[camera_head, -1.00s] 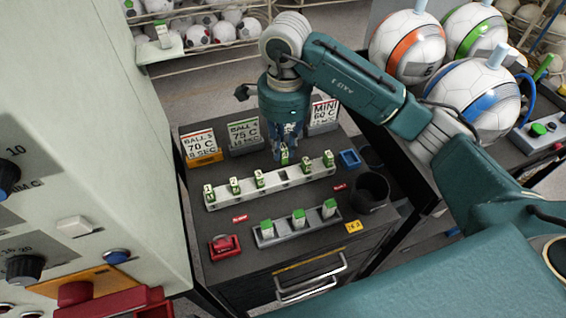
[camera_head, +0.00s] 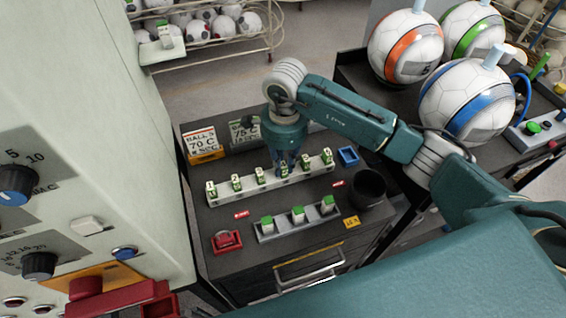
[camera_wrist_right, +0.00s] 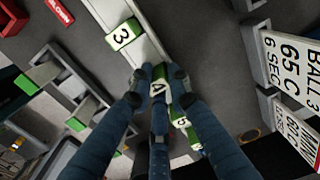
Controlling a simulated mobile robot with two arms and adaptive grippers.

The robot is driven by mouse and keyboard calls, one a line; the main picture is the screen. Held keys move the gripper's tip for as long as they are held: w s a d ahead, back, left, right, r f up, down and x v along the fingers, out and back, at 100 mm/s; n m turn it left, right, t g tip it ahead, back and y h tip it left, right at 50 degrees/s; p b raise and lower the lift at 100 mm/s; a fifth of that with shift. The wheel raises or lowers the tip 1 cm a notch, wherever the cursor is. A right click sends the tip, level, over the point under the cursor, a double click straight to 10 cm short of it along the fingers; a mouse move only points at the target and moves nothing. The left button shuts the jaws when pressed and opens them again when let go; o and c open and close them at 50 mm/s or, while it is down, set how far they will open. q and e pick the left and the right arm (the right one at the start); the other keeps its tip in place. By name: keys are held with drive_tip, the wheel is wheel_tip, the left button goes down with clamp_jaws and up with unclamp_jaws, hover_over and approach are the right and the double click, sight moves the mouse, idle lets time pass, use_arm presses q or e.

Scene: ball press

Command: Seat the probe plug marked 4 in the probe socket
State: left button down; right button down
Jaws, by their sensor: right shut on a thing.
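My right gripper (camera_head: 284,168) points down at the long white rack (camera_head: 220,198). It is shut on the plug marked 4, whose label and green part show between the fingertips in the right wrist view (camera_wrist_right: 158,88). Plug 4 stands in line with the rack's other plugs; I cannot tell how deep it sits. Plug 3 (camera_wrist_right: 124,35) is beside it in the rack, and plug 5 (camera_wrist_right: 180,121) is on the other side, partly behind a finger. I cannot make out which part is the probe socket. My left gripper is not in view.
A grey holder (camera_head: 282,231) with several green-topped blocks stands in front of the rack. A red part (camera_head: 227,241), black cup (camera_head: 368,188) and blue tray (camera_head: 348,156) are nearby. Sign cards (camera_head: 203,146) stand behind. The control panel (camera_head: 75,200) borders the left.

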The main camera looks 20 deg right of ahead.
sight(284, 164)
drive_tip(key=c, duration=1.6)
unclamp_jaws()
drive_tip(key=shift+c, duration=0.2)
drive_tip(key=shift+r+p, duration=0.25)
drive_tip(key=shift+p, duration=0.1)
wheel_tip(284, 164, up, 12)
drive_tip(key=b, duration=0.4)
drive_tip(key=shift+s+d+f, duration=0.1)
